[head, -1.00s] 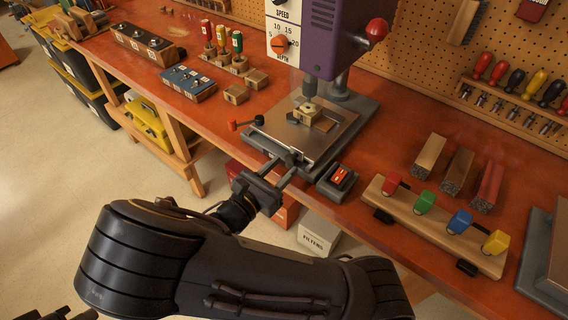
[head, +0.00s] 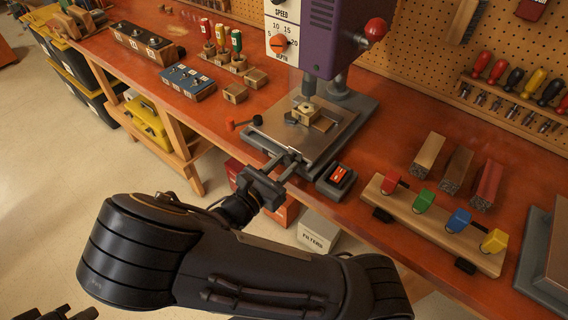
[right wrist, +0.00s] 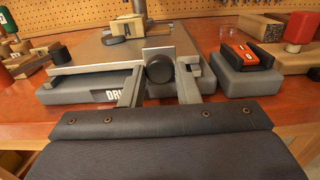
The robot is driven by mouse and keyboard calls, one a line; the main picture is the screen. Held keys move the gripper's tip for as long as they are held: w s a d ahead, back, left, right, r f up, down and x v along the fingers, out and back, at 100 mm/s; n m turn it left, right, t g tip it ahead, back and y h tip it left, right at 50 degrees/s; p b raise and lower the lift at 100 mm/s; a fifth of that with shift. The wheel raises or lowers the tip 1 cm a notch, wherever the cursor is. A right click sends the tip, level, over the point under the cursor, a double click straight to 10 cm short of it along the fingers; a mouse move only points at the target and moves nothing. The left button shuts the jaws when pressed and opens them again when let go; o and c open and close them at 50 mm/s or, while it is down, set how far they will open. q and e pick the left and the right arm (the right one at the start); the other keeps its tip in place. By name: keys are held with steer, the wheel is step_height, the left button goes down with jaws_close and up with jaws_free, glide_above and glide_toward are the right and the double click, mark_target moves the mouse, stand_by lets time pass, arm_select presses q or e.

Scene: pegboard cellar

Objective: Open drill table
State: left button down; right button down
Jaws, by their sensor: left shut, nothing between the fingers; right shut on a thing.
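The drill table is a grey metal plate (head: 335,132) under the purple drill press (head: 330,45), on a darker base. In the right wrist view the plate (right wrist: 95,52) has a pale upright tab at its front with a round black knob (right wrist: 160,69). My right gripper (head: 284,163) is at the plate's front edge. In the right wrist view its two fingers (right wrist: 160,88) stand either side of the knob, shut on it. My left gripper (head: 72,314) is shut and empty at the bottom left, away from the bench, partly cut off.
A wooden block (head: 305,113) sits on the plate below the drill. A lever with an orange end (head: 230,125) sticks out at the plate's left. A rack with coloured blocks (head: 440,222) lies further right.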

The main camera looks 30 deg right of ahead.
steer(key=p+v, duration=0.2)
steer(key=v, duration=1.1)
steer(key=c, duration=1.5)
jaws_free()
steer(key=shift+f, duration=0.1)
steer(key=shift+o, duration=0.7)
steer(key=shift+s+a, duration=0.1)
steer(key=b+v, duration=0.1)
steer(key=v, duration=0.6)
steer(key=shift+s+a+b, duration=0.15)
steer(key=shift+a+b, duration=0.15)
steer(key=shift+a, duration=0.05)
